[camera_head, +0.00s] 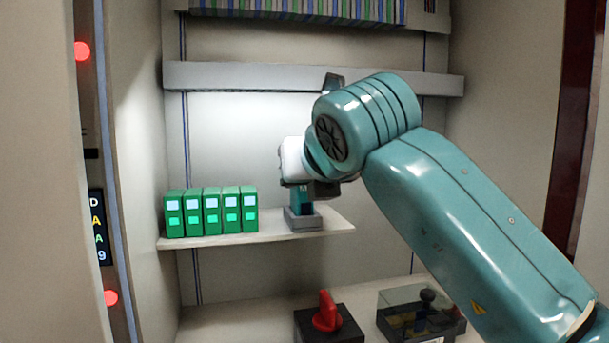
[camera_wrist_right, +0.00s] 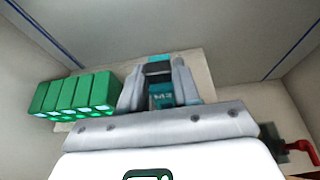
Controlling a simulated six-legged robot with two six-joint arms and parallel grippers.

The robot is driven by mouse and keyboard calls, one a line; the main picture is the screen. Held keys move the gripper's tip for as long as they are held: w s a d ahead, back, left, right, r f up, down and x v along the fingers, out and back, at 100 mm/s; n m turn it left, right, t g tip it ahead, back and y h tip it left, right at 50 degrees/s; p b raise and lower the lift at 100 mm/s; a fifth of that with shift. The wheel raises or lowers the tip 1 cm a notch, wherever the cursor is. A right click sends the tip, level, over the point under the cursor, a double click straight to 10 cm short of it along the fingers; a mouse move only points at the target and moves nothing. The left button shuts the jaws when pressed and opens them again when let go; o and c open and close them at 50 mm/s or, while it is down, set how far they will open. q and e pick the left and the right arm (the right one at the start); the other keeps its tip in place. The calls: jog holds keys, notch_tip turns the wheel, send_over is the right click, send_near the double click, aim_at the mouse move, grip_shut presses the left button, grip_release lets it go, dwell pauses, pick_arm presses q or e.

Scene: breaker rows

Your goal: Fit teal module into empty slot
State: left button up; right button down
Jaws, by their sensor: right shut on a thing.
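The teal module (camera_head: 303,207) is a small upright block with a dark part, low over the right part of the shelf. My right gripper (camera_head: 309,190) is shut on it from above. In the right wrist view the module (camera_wrist_right: 161,94) sits between the two grey fingers of the gripper (camera_wrist_right: 160,84). Directly below it on the shelf is a grey socket-like holder (camera_head: 303,222). The module's lower end meets or enters this holder; I cannot tell how deep. My left gripper is not in view.
Several green modules (camera_head: 211,212) stand in a row left of the holder on the pale shelf (camera_head: 270,232). A grey rail (camera_head: 240,77) crosses above. Below are a red rotary handle (camera_head: 326,312) and a clear-covered box (camera_head: 420,310). Cabinet walls close both sides.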

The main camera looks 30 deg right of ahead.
jog(key=shift+f, duration=0.2)
jog(key=shift+w+f, duration=0.1)
jog(key=c, duration=0.7)
grip_release()
jog(key=shift+c, duration=0.2)
jog(key=v, duration=1.6)
jog(key=shift+s, duration=0.2)
